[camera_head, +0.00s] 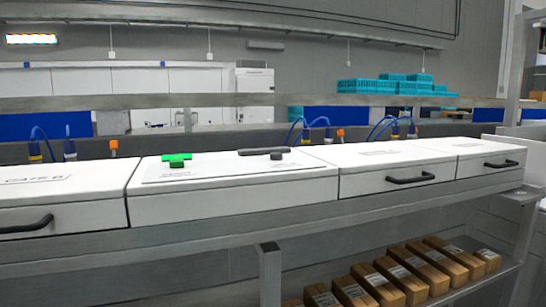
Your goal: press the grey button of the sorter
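The sorter's white panel (220,181) sits in the middle of the row of white units. A dark grey button (277,155) stands on its top, right of centre. A dark grey bar lies right beside or behind it; I cannot tell whether they are joined. A green button (177,161) stands on the same top to the left. Small printed labels lie in front of both buttons, too small to read. Neither of my grippers is in view, and nothing touches the grey button.
White units with black handles flank the panel, at left (60,206) and right (395,167). Behind are blue cables, orange fittings and a grey rail (200,100). Teal crates (385,86) are stacked farther back. Brown boxes (400,278) line a lower shelf. The space above the panel is clear.

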